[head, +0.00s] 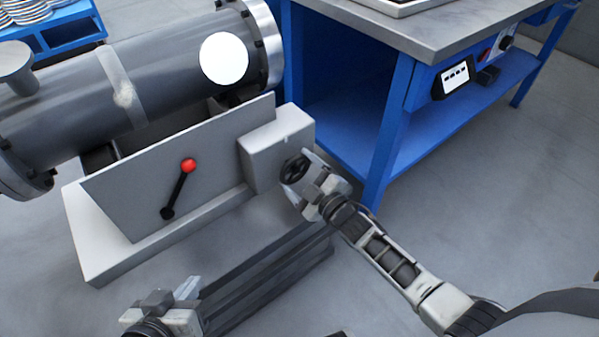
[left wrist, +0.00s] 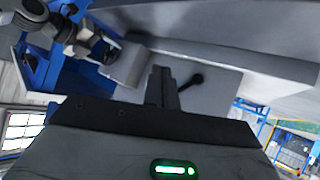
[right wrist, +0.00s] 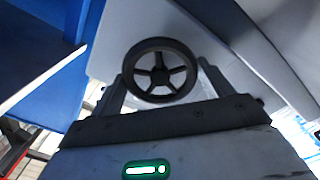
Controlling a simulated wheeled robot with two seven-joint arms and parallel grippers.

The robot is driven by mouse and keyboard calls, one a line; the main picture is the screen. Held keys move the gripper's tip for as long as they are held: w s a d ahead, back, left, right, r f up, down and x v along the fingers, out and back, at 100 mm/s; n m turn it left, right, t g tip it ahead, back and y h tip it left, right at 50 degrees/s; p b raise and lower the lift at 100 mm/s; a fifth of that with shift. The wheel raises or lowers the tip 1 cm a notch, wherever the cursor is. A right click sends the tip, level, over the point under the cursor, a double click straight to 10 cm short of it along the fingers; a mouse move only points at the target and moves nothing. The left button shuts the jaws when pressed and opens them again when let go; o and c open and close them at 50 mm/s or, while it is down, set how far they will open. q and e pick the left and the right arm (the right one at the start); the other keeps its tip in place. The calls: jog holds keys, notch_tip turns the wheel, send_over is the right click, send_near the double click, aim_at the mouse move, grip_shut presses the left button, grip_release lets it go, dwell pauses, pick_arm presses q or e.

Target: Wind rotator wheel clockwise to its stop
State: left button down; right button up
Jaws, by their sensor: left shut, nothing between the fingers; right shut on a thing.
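The rotator wheel is a small dark spoked handwheel (head: 293,168) on the end of a pale box (head: 275,145) on the rotator's base. It also shows face-on in the right wrist view (right wrist: 160,76), between the two fingers. My right gripper (head: 300,177) is shut on the wheel, one finger on each side of its rim. My left gripper (head: 188,288) is at the bottom left of the head view, apart from the rotator. In the left wrist view its fingers (left wrist: 162,85) are together, with nothing between them. I see no clear mark of the wheel's stop.
A grey flanged shell (head: 165,65) lies above the base. A black lever with a red knob (head: 189,166) stands on the front plate. A blue workbench (head: 390,130) stands close to the right of the wheel. Dark rails (head: 265,275) lie on the floor in front.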

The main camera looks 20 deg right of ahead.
pick_arm(q)
jog(key=shift+s+d, duration=0.1)
pick_arm(e)
jog(key=o, duration=1)
jog(key=shift+c, duration=0.2)
pick_arm(q)
jog(key=r+p, duration=0.1)
jog(key=a+r+p, duration=0.1)
jog(key=p, duration=0.1)
jog(key=shift+s+a+r, duration=0.1)
jog(key=shift+s, duration=0.2)
pick_arm(e)
jog(key=v, duration=1.6)
pick_arm(q)
notch_tip(320, 180, up, 13)
jog(key=s+a+t+y+p, duration=0.1)
jog(key=a+p, duration=0.2)
jog(key=p, duration=1.2)
jog(key=shift+n+y+p, duration=0.3)
pick_arm(e)
jog(key=s+a+r+m+g+h, duration=0.1)
jog(key=s+a+r+m+g, duration=0.1)
jog(key=r, duration=0.4)
jog(key=s+a+r+m+g+h, duration=0.1)
jog(key=s+a+r+m+g, duration=0.1)
jog(key=r+m, duration=0.3)
jog(key=s+a+r+m+g, duration=0.2)
jog(key=s+a+r+m, duration=0.2)
jog(key=r, duration=0.4)
jog(key=shift+h, duration=0.4)
